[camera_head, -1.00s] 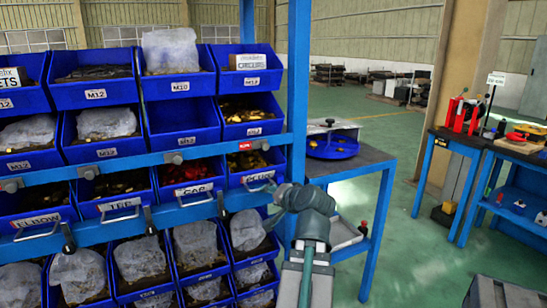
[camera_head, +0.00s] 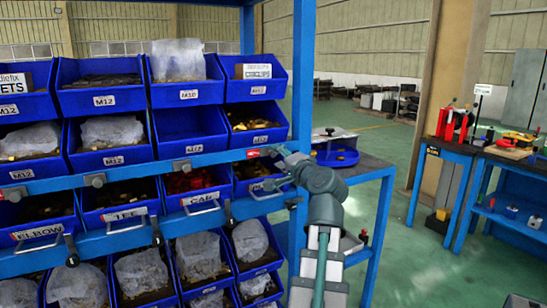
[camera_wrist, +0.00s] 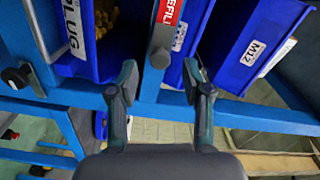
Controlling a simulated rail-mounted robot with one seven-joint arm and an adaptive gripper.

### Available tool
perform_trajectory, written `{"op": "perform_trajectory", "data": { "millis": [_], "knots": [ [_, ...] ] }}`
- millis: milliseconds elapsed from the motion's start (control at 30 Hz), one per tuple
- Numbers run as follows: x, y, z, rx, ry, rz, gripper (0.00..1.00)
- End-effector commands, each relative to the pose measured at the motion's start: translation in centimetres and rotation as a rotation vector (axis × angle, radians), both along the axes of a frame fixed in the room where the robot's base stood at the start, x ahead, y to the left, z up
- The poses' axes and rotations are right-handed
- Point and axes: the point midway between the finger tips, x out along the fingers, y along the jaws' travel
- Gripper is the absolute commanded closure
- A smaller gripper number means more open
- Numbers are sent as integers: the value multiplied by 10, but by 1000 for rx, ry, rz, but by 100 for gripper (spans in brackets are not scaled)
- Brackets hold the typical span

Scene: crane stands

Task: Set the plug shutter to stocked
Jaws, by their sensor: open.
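The plug bin (camera_wrist: 85,45) is a blue bin with a PLUG label, at the left of the wrist view. Beside it a red REFILL marking (camera_wrist: 168,10) shows on a grey strip with a dark round knob (camera_wrist: 160,57); I take this as the plug shutter's tab. In the head view the red marking (camera_head: 253,154) is on the blue rail, at the right of the rack. My gripper (camera_wrist: 164,82) is open, its fingers apart on either side of the knob in the picture. I cannot tell whether they touch it. In the head view my gripper (camera_head: 270,166) is beside the marking.
The blue rail (camera_head: 120,178) carries several grey knobs and has bins above and below. A blue M12 bin (camera_wrist: 245,45) is close to one finger. A rack post (camera_head: 301,75) stands beside my arm. A side table (camera_head: 372,168) stands behind to the right.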

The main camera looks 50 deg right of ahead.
Motion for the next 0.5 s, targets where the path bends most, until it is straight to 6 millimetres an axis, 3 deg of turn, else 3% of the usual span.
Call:
{"op": "perform_trajectory", "data": {
  "millis": [200, 500],
  "knots": [
    [27, -14, 0, 0, 0, 1, 51],
    [35, -17, 0, -1, 0, 0, 51]
  ]
}}
